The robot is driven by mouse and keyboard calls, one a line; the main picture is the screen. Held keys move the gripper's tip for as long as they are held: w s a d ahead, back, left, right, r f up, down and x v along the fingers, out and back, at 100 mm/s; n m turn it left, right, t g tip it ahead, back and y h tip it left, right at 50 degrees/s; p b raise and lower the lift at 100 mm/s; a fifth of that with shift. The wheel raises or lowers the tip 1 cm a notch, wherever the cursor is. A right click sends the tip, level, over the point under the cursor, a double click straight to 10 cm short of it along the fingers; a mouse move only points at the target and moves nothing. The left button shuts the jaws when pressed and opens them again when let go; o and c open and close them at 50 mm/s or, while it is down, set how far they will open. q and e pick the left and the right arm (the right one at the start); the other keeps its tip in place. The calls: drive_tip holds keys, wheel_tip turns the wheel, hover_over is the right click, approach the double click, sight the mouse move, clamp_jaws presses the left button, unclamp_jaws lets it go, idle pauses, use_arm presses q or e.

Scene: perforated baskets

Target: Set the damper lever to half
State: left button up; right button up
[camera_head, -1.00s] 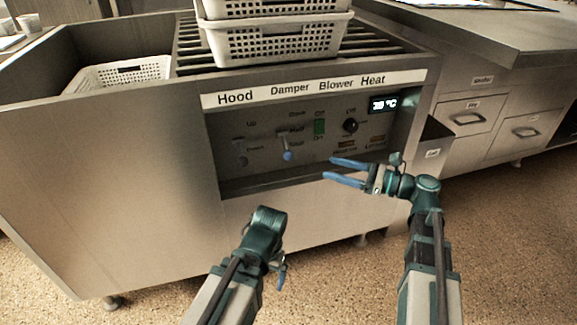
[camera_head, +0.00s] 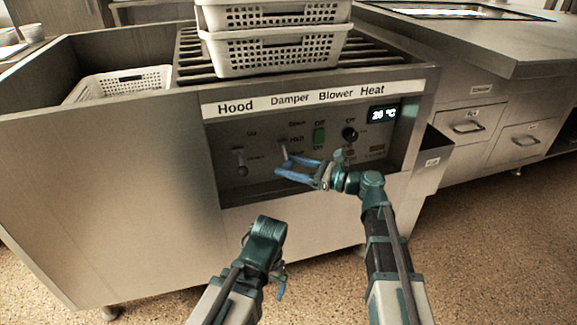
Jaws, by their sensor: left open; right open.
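The damper lever (camera_head: 284,149) is on the dark control panel (camera_head: 224,176), under the Damper label. Its shaft slopes down, and the fingers of my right gripper hide its knob end. My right gripper (camera_head: 283,166) is open, with its blue fingers pointing left at the lower end of the lever. I cannot tell whether they touch it. My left gripper (camera_head: 281,288) is low in front of the machine, away from the panel. Its blue fingers are mostly hidden behind its own wrist.
The hood lever (camera_head: 241,163) is left of the damper lever. A green blower switch (camera_head: 319,137) and a black heat knob (camera_head: 350,134) are to its right. White perforated baskets (camera_head: 275,52) are stacked on top. Free floor lies below the machine.

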drive_tip(key=shift+w+a, duration=0.1)
drive_tip(key=shift+a, duration=0.15)
drive_tip(key=shift+c, duration=0.2)
clamp_jaws()
idle(1.1)
